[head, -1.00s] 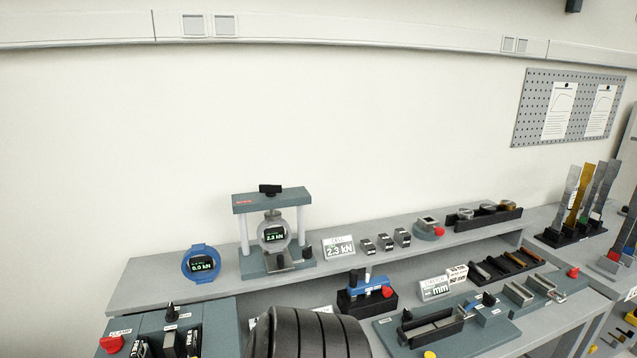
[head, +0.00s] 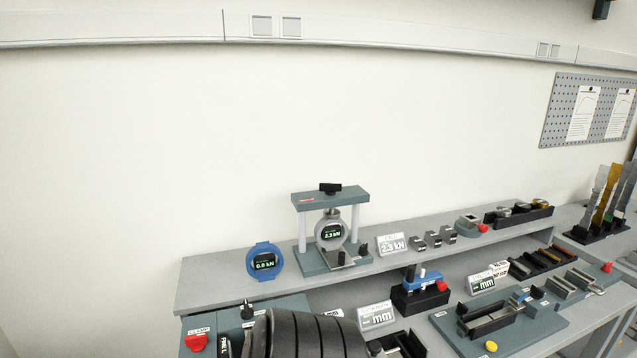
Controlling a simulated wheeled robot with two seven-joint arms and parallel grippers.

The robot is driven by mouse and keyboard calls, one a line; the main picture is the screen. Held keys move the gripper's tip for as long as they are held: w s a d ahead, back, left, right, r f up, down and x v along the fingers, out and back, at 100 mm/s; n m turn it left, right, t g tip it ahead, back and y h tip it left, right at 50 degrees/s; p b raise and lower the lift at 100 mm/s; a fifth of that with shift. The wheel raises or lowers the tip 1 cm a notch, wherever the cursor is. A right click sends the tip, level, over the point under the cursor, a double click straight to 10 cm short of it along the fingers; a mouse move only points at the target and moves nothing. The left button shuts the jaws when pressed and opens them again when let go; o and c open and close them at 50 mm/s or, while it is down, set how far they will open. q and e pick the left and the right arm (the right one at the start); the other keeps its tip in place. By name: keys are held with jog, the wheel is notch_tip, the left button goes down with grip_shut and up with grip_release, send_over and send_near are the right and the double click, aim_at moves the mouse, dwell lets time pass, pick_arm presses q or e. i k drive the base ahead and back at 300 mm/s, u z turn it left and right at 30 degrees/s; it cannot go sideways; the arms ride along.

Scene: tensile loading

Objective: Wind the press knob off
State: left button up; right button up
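The press (head: 299,232) stands on the raised shelf, a frame with a grey top beam and two white pillars. Its black press knob (head: 330,189) sits on top of the beam. A grey ring gauge (head: 331,230) reading 2.3 kN is inside the frame under the beam. No gripper touches the press. Neither of my grippers shows. Only a dark ribbed part of my own arm is in view at the bottom middle, in front of the bench.
A blue ring gauge (head: 264,261) reading 0.0 kN stands left of the press. A 2.3 kN sign (head: 391,244) and small grey blocks stand to its right. A red clamp knob (head: 196,342) and a blue-topped fixture (head: 421,281) are lower. The wall above the press is clear.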

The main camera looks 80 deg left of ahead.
aim_at(330, 189)
jog(key=u, duration=1.45)
